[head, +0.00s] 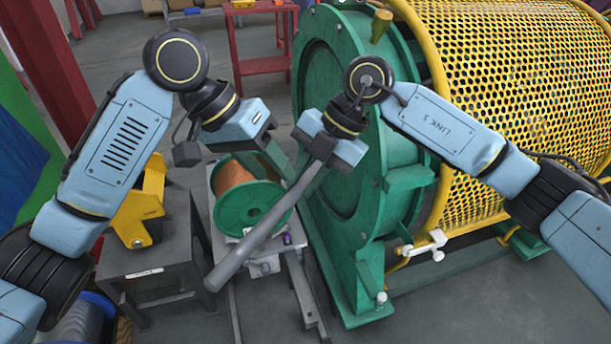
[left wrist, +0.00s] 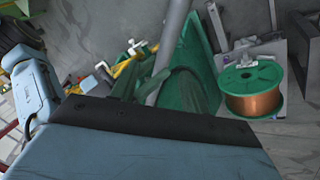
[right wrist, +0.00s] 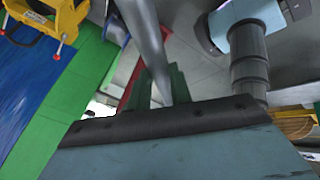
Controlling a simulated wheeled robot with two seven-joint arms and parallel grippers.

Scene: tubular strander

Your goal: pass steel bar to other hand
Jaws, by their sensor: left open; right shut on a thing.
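The grey steel bar (head: 247,250) slants from my right gripper down to the lower left in the head view. My right gripper (head: 318,160) is shut on the bar near its upper end. The bar also runs up from the green fingers in the right wrist view (right wrist: 150,40). My left gripper (head: 284,166) is open, with its green fingers close beside the bar's upper part. In the left wrist view the bar (left wrist: 174,45) passes near the left fingers; I cannot tell whether they touch it.
A green spool with copper wire (head: 240,190) sits below the bar. A green machine housing (head: 375,215) and yellow perforated guard (head: 520,70) stand to the right. A dark table (head: 150,262) with a yellow object (head: 140,205) stands at left.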

